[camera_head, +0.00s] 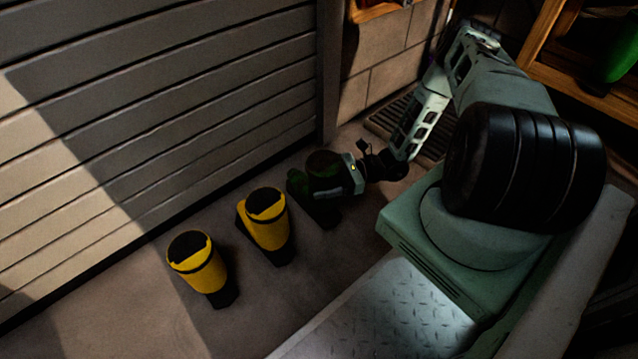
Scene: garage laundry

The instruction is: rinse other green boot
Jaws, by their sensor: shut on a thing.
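A dark green boot (322,163) stands at the floor by the grey slatted door, just right of the yellow boots. My gripper (328,187) reaches it from the right and is shut on it at its upper part. The fingers and lower boot are in shadow, so the exact grip and whether the sole touches the floor cannot be told. A bright green object (622,55) shows at the top right edge by a wooden shelf; it is cut off, and I cannot tell what it is.
Two yellow boots (266,219) (198,263) stand on the concrete floor left of the green boot. A slatted floor grate (379,122) lies along the block wall behind my arm. A wooden shelf (572,75) stands at right. Floor at lower left is clear.

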